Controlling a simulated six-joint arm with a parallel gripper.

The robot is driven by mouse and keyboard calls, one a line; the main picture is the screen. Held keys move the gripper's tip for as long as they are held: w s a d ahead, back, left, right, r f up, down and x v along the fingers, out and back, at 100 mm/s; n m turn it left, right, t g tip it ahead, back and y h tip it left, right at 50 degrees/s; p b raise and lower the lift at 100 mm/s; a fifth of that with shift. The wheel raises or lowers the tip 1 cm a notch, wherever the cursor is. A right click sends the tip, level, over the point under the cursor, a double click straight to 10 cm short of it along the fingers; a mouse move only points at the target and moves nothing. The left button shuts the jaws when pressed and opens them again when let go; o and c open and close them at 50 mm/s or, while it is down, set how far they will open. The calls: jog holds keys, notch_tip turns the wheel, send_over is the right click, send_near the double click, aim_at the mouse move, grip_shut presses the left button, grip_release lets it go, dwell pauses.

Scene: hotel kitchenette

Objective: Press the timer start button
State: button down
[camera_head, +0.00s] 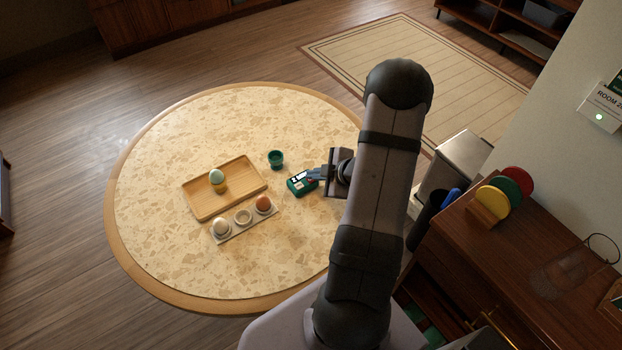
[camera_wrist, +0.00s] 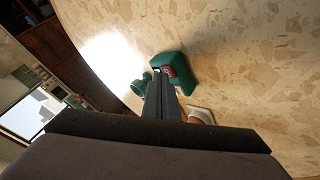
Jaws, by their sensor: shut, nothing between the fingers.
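The timer (camera_head: 302,184) is a small green box with a pale display and a reddish patch, lying on the round speckled table (camera_head: 165,130). My gripper (camera_head: 314,173) is at the timer's right side in the head view, its fingers together with nothing between them. In the wrist view the timer (camera_wrist: 177,72) shows just beyond the fingertips (camera_wrist: 161,80), which overlap its near edge. The start button is too small to make out, and I cannot tell whether the fingertips touch the timer.
A green cup (camera_head: 276,159) stands just behind the timer. The table's left side is clear.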

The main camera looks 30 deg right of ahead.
dwell(0.6)
jog(key=shift+r+p, duration=0.65)
jog(key=shift+p, duration=0.1)
notch_tip(320, 180, up, 5)
jog(key=p, duration=0.4)
jog(key=shift+p, duration=0.35)
dwell(0.6)
